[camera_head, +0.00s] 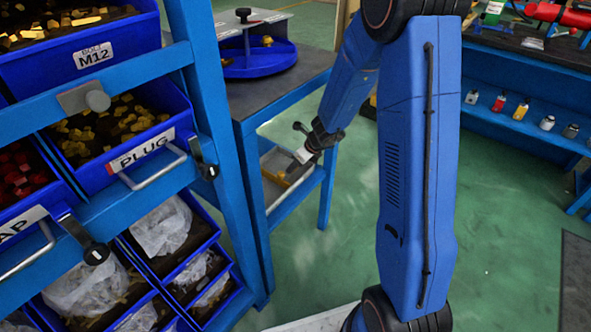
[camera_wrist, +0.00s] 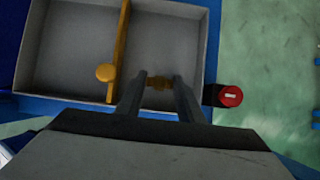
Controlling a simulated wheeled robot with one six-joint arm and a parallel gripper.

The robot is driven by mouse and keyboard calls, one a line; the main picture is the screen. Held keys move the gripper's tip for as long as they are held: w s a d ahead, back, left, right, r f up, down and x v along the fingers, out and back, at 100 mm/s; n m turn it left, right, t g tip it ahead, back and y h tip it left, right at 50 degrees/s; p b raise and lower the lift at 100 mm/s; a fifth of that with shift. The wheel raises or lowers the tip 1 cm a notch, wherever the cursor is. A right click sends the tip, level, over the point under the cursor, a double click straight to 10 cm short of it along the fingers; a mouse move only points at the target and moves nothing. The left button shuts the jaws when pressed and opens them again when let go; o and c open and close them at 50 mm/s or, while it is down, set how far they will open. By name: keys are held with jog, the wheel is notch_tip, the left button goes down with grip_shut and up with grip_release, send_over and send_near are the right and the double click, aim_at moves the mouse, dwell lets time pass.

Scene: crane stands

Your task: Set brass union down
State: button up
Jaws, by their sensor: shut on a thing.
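The brass union (camera_wrist: 159,82) is a small golden piece between the fingertips of my gripper (camera_wrist: 161,80) in the wrist view. The gripper is shut on it. Behind it lies a light grey tray (camera_wrist: 62,45), split by a yellow divider (camera_wrist: 118,45) with a round yellow knob. The union shows over the right compartment, near its front wall; I cannot tell its height above the floor of the tray. In the head view my gripper (camera_head: 303,156) is at the tray (camera_head: 272,194) on the table's lower shelf; the union cannot be made out there.
A red round cap (camera_wrist: 230,96) on a dark body stands just right of the tray. The blue table (camera_head: 245,118) has a top above the shelf, with a blue round tray (camera_head: 258,66) on it. A blue rack of bins (camera_head: 203,80) stands at the left.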

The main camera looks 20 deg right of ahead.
jog(key=shift+f, duration=1.1)
jog(key=shift+f, duration=0.1)
jog(key=o, duration=1.2)
jog(key=shift+c, duration=0.2)
